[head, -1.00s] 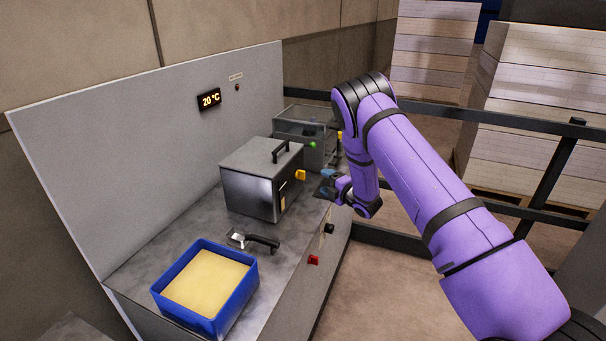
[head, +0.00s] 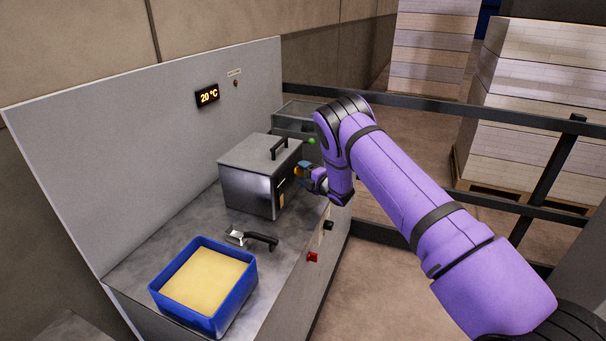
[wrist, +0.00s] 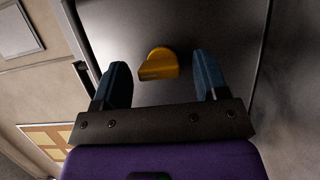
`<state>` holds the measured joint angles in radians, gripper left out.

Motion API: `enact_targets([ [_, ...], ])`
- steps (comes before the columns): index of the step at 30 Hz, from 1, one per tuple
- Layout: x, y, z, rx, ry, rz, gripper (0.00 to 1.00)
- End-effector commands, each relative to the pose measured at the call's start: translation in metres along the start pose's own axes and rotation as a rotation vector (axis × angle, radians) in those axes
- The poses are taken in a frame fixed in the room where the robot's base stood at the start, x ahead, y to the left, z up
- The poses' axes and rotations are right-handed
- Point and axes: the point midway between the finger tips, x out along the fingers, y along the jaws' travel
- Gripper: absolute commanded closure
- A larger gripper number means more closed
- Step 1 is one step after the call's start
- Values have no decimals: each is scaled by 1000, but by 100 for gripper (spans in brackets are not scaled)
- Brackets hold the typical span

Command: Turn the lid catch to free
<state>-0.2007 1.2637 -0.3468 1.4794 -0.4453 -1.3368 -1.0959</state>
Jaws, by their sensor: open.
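The lid catch (wrist: 158,64) is a small yellow-orange knob on the side of a grey metal box. In the wrist view it lies between and just beyond my two blue fingertips, with a gap on each side. The metal box (head: 248,188) has a lid (head: 258,152) with a black handle, and the lid is down. My gripper (head: 304,172) is at the box's right side, open, and partly covers the catch in the head view. In the wrist view my gripper (wrist: 163,80) holds nothing.
A blue tray (head: 241,304) with a yellowish filling stands at the bench's front. A black-handled tool (head: 262,240) lies between tray and box. A second grey container (head: 292,112) stands behind the box. Red (head: 312,257) and black (head: 328,225) knobs are on the bench front.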

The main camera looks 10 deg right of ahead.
Motion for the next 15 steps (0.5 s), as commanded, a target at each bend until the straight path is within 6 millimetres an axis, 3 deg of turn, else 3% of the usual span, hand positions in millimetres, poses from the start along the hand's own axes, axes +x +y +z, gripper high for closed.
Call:
enact_targets([
  [11, 5, 0, 0, 0, 0, 0, 33],
  [15, 5, 0, 0, 0, 0, 0, 65],
])
